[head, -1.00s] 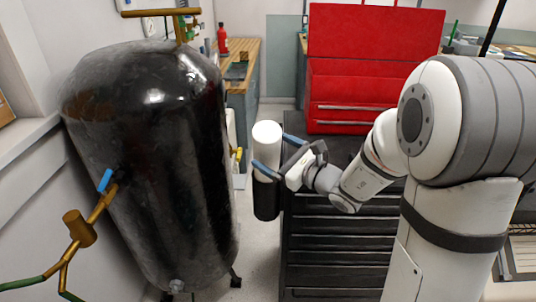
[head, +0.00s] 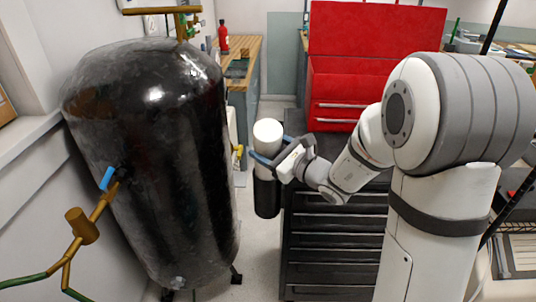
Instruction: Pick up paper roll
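The paper roll (head: 267,134) is a white upright cylinder in the middle of the head view. A black cylindrical part (head: 266,198) of about the same width shows directly below it; whether this is a stand or part of the roll I cannot tell. My gripper (head: 274,150) reaches in from the right with its blue fingers apart. One finger passes in front of the roll and the other lies on its far right side, so the roll is between them. Contact with the roll is not clear. The front finger hides part of the roll.
A large black tank (head: 150,170) stands close to the left, with a brass-coloured valve (head: 82,226) and a yellow fitting (head: 238,151). A dark drawer cabinet (head: 335,240) with a red toolbox (head: 350,85) stands right of the roll. A strip of floor (head: 258,262) between is clear.

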